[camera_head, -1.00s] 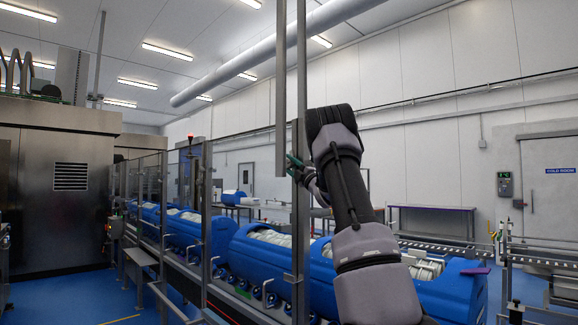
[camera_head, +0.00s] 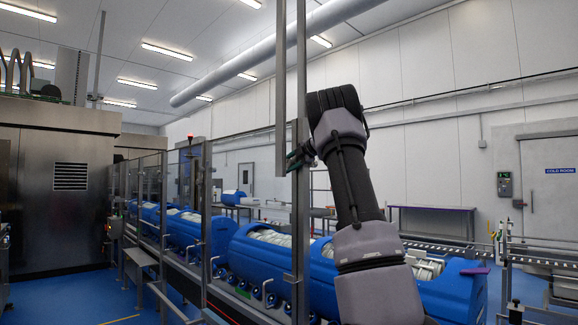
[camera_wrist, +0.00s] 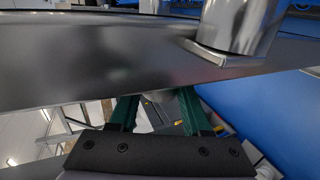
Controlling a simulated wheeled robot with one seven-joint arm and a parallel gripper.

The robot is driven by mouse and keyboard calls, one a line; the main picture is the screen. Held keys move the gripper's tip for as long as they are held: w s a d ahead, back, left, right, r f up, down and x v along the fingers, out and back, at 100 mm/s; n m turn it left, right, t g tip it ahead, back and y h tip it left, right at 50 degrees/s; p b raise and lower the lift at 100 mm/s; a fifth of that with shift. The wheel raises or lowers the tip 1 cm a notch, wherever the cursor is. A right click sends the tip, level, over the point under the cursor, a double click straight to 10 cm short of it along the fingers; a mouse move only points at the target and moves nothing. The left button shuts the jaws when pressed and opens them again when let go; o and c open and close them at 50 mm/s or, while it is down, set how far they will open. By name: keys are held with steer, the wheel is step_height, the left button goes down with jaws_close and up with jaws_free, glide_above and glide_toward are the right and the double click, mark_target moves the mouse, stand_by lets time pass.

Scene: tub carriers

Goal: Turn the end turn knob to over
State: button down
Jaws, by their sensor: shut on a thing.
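My gripper (camera_head: 296,160) is at the steel guard post in the middle of the head view, with its green fingers reaching to the post's left. In the wrist view my gripper (camera_wrist: 158,106) has its two green fingers apart, with their tips passing behind a wide steel bar (camera_wrist: 90,65). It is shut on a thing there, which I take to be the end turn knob. The knob is mostly hidden by the bar and fingers, so its setting cannot be read.
A steel post (camera_head: 301,210) and clear guard panels run along the line. Behind them lie blue tub carriers (camera_head: 262,262) with pale contents. A roller conveyor (camera_head: 455,254) is at right. A steel cabinet (camera_head: 65,195) stands at left, with blue floor in front.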

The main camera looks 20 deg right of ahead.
steer(key=shift+g+h, duration=0.8)
steer(key=shift+g, duration=1.3)
steer(key=shift+c, duration=1.8)
jaws_free()
steer(key=v, duration=1)
steer(key=shift+s+r, duration=0.25)
steer(key=shift+r, duration=0.05)
